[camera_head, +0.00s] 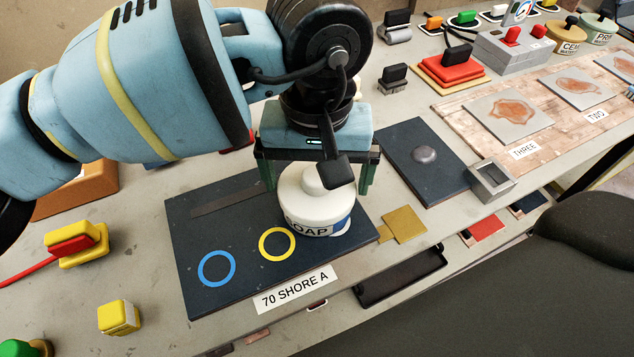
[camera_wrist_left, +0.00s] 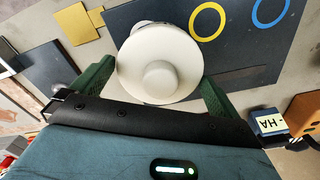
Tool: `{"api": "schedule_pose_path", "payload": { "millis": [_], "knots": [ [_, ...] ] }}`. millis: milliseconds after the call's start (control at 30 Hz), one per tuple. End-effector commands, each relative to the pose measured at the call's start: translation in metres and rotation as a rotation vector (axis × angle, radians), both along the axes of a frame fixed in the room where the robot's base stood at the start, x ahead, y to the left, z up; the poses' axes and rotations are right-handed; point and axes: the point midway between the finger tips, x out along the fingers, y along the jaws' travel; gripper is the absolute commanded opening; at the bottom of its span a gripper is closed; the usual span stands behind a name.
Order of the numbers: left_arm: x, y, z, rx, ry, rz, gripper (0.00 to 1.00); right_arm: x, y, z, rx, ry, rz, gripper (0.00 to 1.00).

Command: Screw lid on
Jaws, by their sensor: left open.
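A white soap jar (camera_head: 306,218) marked "SOAP" stands upright on a dark mat (camera_head: 207,228). A white lid with a round knob (camera_head: 313,183) sits on top of the jar. In the left wrist view the lid (camera_wrist_left: 180,60) looks round and fills the space between the fingers. My left gripper (camera_head: 318,172) is open, pointing down, with its green fingers on both sides of the lid. In the left wrist view its fingers (camera_wrist_left: 157,85) flank the lid's edge. Whether they touch it, and whether the lid is screwed tight, I cannot tell. My right gripper is not in view.
Yellow (camera_head: 277,243) and blue (camera_head: 217,268) rings lie on the mat left of the jar. A brass plate (camera_head: 404,224) lies to the right, near the bench's front edge. Another dark slab (camera_head: 415,180) with a grey blob is beyond it. A yellow block (camera_head: 118,317) stands at lower left.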

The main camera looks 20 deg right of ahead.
Motion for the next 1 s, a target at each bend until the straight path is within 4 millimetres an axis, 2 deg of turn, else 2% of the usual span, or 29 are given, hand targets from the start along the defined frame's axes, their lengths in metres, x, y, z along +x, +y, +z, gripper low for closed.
{"api": "schedule_pose_path", "payload": {
  "millis": [600,933,1000],
  "knots": [
    [0.0,0.0,0.001,0.001,0.0,0.695,1.0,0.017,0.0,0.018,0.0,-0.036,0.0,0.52],
    [0.0,0.0,-0.001,0.001,0.001,0.755,1.0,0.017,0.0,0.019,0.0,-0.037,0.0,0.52],
    [0.0,0.0,-0.001,0.001,0.001,0.754,0.91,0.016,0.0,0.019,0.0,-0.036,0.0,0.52]
  ]
}}
